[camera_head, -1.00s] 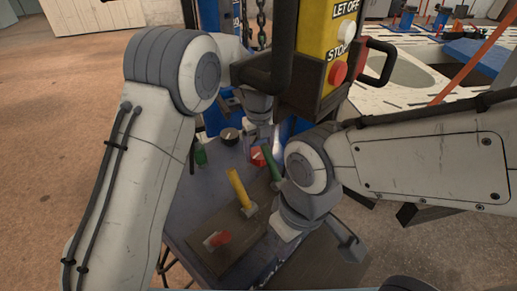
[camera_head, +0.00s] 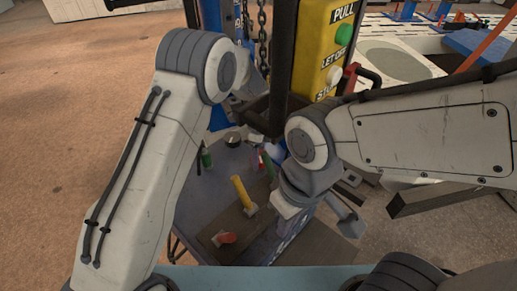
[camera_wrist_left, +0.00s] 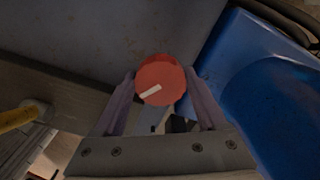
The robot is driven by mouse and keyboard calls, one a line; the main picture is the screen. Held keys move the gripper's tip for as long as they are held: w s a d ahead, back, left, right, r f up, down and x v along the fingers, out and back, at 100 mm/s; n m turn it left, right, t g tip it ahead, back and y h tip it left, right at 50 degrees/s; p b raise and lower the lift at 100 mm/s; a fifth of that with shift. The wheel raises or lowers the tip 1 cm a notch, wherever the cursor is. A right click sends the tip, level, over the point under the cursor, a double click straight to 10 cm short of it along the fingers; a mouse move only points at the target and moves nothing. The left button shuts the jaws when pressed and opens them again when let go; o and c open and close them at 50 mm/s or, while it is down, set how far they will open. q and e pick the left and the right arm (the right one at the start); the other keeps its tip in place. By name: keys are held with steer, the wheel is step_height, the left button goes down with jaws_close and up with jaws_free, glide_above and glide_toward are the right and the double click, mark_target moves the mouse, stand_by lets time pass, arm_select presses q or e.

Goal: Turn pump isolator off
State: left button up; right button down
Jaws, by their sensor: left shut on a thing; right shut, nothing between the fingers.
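A round red knob (camera_wrist_left: 165,72) with a white line is between the fingers of my left gripper (camera_wrist_left: 160,88) in the left wrist view. The white line slants, its lower end to the left. The gripper is shut on the knob's sides. No label on the knob is readable. My right gripper (camera_head: 346,218) is shut and empty, off to the right of the bench.
A yellow-handled tool (camera_head: 241,191), a green-handled tool (camera_head: 267,163) and a red-topped item (camera_head: 228,238) are on the bench (camera_head: 205,210).

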arm_select(q)
steer(key=n+p, duration=0.1)
steer(key=n, duration=0.2)
steer(key=shift+a+r+p, duration=0.1)
steer(key=shift+r+p, duration=0.05)
steer(key=shift+p, duration=0.25)
steer(key=shift+s+n+p, duration=0.1)
steer(key=shift+n+p, duration=0.4)
steer(key=shift+n, duration=0.8)
steer(key=o, duration=1.3)
step_height(320, 180, up, 10)
steer(key=shift+r+p, duration=0.1)
steer(key=shift+p, duration=0.4)
